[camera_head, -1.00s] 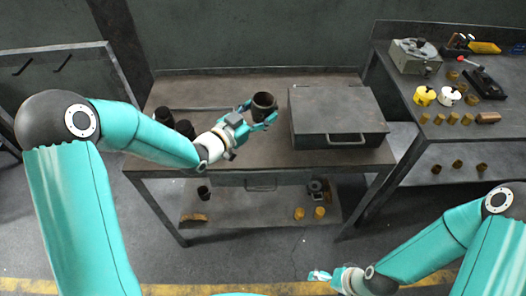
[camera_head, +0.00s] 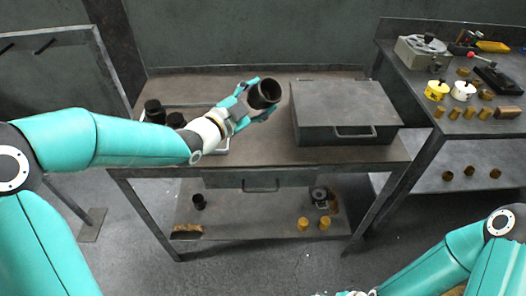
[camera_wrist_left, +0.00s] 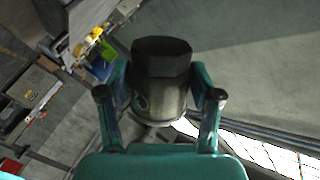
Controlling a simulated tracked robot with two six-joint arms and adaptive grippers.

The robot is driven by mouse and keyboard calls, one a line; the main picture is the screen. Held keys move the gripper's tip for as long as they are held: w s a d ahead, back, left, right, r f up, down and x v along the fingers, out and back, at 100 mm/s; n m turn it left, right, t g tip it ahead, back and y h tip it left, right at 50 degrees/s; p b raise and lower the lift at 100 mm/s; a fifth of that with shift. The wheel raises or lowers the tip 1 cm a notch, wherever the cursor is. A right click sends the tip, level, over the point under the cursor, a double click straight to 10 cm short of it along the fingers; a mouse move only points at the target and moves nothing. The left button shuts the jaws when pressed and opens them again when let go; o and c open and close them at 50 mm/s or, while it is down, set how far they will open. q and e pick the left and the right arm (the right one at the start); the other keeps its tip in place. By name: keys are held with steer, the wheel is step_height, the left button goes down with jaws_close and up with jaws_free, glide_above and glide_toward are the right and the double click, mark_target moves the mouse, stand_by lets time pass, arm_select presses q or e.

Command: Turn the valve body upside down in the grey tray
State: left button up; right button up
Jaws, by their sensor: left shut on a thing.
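The valve body (camera_head: 264,93) is a dark, hollow cylinder, held above the table by my left gripper (camera_head: 256,98). It is tilted, with its open mouth toward the head camera. In the left wrist view, the valve body (camera_wrist_left: 160,82) shows a dark many-sided end and a metallic barrel between the two teal fingers. The grey tray (camera_head: 222,149) is on the table's left part, mostly hidden behind my left arm; only bits of its pale rim show. My right gripper (camera_head: 350,293) barely shows at the bottom edge, its fingers cut off.
Two dark cylindrical parts (camera_head: 154,111) stand at the tray, partly behind my left arm. A closed grey metal box (camera_head: 340,108) stands right of the held part. The table (camera_head: 275,160) is bare in front. A side bench (camera_head: 450,90) at right carries several small parts and tools.

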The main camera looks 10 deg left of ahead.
arm_select(q)
steer(key=shift+r+m, duration=0.15)
steer(key=shift+m, duration=0.25)
arm_select(e)
steer(key=shift+f, duration=0.55)
arm_select(q)
steer(key=shift+b, duration=0.3)
arm_select(e)
steer(key=shift+f, duration=0.1)
arm_select(q)
steer(key=shift+b, duration=0.3)
steer(key=m+b, duration=0.2)
steer(key=b, duration=0.2)
steer(key=m+b, duration=0.3)
steer(key=b, duration=0.1)
steer(key=m+b, duration=0.2)
steer(key=b, duration=0.2)
steer(key=shift+f+t+y, duration=0.25)
steer(key=shift+t+y, duration=0.05)
steer(key=shift+y, duration=0.1)
steer(key=shift+r+m+b, duration=0.1)
steer(key=shift+m+b, duration=0.35)
steer(key=shift+m, duration=0.25)
steer(key=shift+r, duration=0.15)
arm_select(e)
step_height(320, 180, down, 13)
steer(key=shift+f, duration=0.2)
